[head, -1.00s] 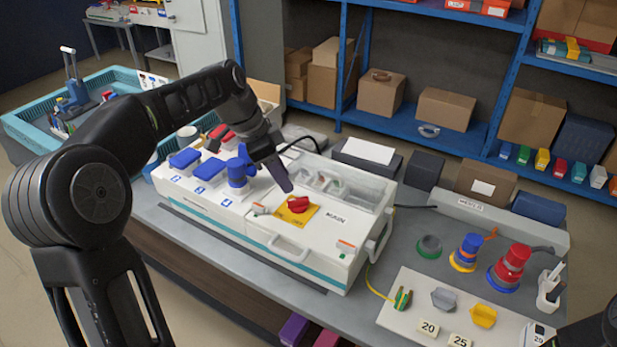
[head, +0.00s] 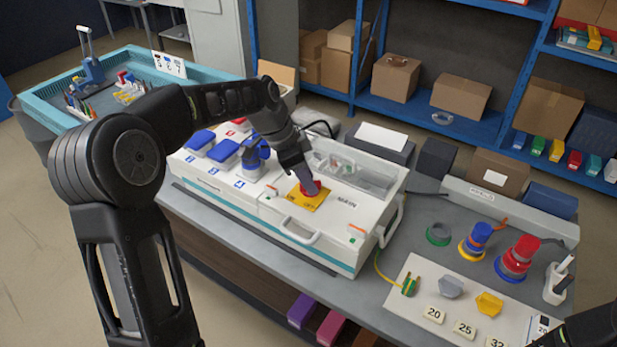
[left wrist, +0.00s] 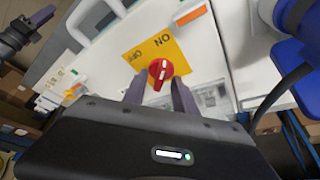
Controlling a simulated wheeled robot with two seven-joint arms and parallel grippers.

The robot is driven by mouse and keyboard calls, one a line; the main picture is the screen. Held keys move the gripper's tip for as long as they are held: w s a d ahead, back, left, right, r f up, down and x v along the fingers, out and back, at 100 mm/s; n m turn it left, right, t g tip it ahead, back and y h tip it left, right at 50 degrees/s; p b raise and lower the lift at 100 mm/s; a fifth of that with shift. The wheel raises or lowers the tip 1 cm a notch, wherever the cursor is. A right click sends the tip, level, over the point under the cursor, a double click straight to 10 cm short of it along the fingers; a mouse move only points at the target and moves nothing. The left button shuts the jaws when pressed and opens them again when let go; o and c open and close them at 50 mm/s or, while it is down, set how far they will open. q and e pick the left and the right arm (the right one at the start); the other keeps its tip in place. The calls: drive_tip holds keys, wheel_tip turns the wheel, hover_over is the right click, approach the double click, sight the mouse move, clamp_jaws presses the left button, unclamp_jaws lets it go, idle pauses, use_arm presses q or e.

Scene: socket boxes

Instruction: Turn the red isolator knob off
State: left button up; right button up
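The red isolator knob (left wrist: 160,72) sits on a yellow plate (left wrist: 150,52) marked ON and OFF. Its white line runs roughly toward the ON mark in the left wrist view. In the head view the knob (head: 314,186) is partly covered by my left gripper (head: 310,183), which comes down onto it from the upper left. In the left wrist view my left gripper (left wrist: 158,82) is open. Its two fingers stand apart at either side of the knob's lower part; I cannot tell whether they touch it. My right gripper is out of view.
The plate is on a white panel box (head: 330,255) with a front handle (head: 287,233). Blue-capped sockets (head: 222,152) stand to its left. A clear-lidded compartment lies behind the knob. Red (head: 520,258) and blue plugs stand on the bench to the right.

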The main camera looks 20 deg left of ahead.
use_arm(q)
drive_tip(key=shift+w+d+f, duration=0.1)
drive_tip(key=shift+f, duration=0.3)
drive_tip(key=shift+c, duration=0.4)
clamp_jaws()
